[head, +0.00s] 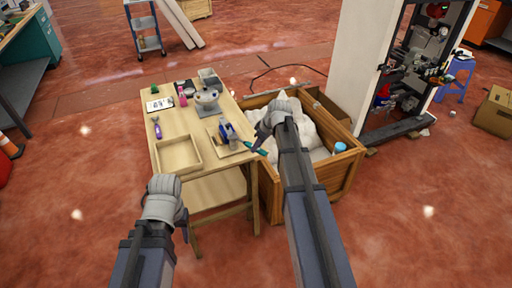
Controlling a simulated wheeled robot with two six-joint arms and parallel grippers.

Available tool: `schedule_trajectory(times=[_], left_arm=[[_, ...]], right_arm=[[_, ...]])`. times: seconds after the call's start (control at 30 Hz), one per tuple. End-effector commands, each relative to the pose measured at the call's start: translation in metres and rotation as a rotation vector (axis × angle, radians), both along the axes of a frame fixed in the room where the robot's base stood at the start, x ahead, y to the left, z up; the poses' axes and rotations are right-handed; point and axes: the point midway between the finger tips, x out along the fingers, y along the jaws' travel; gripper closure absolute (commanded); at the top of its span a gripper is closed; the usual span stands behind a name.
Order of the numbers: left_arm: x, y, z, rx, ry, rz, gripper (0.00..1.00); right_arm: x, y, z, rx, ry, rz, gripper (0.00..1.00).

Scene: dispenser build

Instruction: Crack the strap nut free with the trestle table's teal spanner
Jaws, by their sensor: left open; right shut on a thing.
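The teal spanner (260,150) is in the head view at the right edge of the light wood trestle table (190,122). My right gripper (259,140) is just above it and is shut on it. The spanner's left end points toward a blue fixture (226,131) on a small board on the table. The strap nut is too small to make out, and I cannot tell whether the spanner touches it. My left gripper (165,183) is open and empty, in front of the table's near left corner; its fingertips are hard to see.
The table holds an empty wooden tray (178,167), a purple-handled tool (157,129), a pink bottle (183,97) and a pale bowl (207,98). A wooden crate (345,165) with white sacks stands close on the right.

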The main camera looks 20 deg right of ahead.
Motion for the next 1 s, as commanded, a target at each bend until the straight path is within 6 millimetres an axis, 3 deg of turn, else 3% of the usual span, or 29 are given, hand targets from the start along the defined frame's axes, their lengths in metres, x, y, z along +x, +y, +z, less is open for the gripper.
schedule_trajectory(times=[0.57, 1.0], left_arm=[[0.0, 0.0, 0.001, 0.0, 0.0, 0.0, 0.5], [0.0, 0.0, 0.019, 0.0, 0.0, 0.0, 0.5]], right_arm=[[0.0, 0.0, 0.001, 0.0, 0.0, -0.001, 1.0], [0.0, 0.0, 0.019, 0.0, 0.0, -0.001, 1.0]])
